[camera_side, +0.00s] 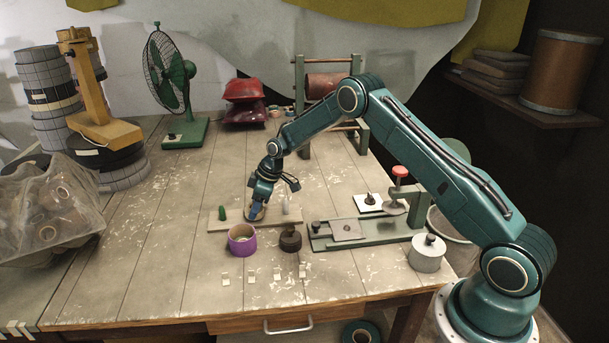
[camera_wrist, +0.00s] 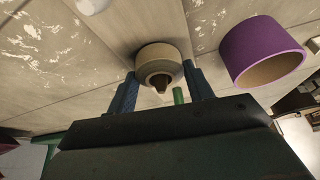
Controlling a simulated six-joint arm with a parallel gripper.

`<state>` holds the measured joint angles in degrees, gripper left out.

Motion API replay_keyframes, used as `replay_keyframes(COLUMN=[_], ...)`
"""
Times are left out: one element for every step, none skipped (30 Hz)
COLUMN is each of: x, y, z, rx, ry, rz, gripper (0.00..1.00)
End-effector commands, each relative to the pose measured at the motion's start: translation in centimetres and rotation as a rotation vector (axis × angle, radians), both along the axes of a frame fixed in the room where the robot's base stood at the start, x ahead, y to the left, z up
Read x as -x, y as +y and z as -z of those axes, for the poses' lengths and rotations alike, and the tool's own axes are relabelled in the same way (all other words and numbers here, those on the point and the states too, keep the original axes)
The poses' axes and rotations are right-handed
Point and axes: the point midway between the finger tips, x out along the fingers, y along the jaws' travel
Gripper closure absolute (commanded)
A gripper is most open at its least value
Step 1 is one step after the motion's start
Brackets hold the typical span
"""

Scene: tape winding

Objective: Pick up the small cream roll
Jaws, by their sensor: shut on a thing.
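The small cream roll (camera_wrist: 160,66) sits between the two blue fingers of my gripper (camera_wrist: 159,88) in the wrist view. The fingers press on its opposite sides. A dark pointed tip shows in its core; I cannot tell what it belongs to. In the side view my gripper (camera_side: 256,211) points down at the pale wooden strip (camera_side: 234,226), between a green peg (camera_side: 222,212) and a pale upright piece (camera_side: 285,205). The roll is mostly hidden there by the fingers. I cannot tell whether it touches the strip.
A purple ring (camera_side: 242,239) stands just in front of the strip, close to my gripper. A green fixture (camera_side: 365,232) lies further right. Small pale tabs lie in front. The table's left middle is clear.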

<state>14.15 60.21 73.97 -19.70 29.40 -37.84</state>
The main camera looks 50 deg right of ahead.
Motion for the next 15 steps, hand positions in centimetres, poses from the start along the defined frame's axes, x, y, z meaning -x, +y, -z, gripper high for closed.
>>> replay_keyframes(x=[0.0,0.0,-0.1,-0.1,-0.1,0.0,0.0,-0.1,-0.1,-0.1,-0.1,-0.1,-0.1,-0.1,-0.1], y=[0.0,0.0,0.0,0.0,0.0,0.0,0.0,0.0,-0.1,-0.1,-0.1,-0.1,-0.1,0.0,-0.1], z=[-0.4,-0.7,-1.0,-1.4,-1.7,-2.3,-2.7,-3.2,-3.9,-4.4,-5.0,-5.8,-6.4,-7.1,-8.0], rx=[0.000,0.000,0.000,0.000,0.000,0.001,0.001,0.001,0.001,0.001,0.001,0.002,0.001,0.001,0.001], ry=[-0.001,-0.002,-0.002,-0.003,-0.003,-0.003,-0.003,-0.003,-0.004,-0.003,-0.003,-0.005,-0.004,-0.004,-0.006], rz=[0.000,0.000,0.000,0.001,0.001,0.000,0.000,0.000,0.000,0.000,0.000,0.001,0.000,0.000,0.000], gripper=[0.71,0.71,0.71,0.71,0.71,0.71,0.71,0.71,0.71,0.71,0.71,0.71,0.71,0.71,0.71])
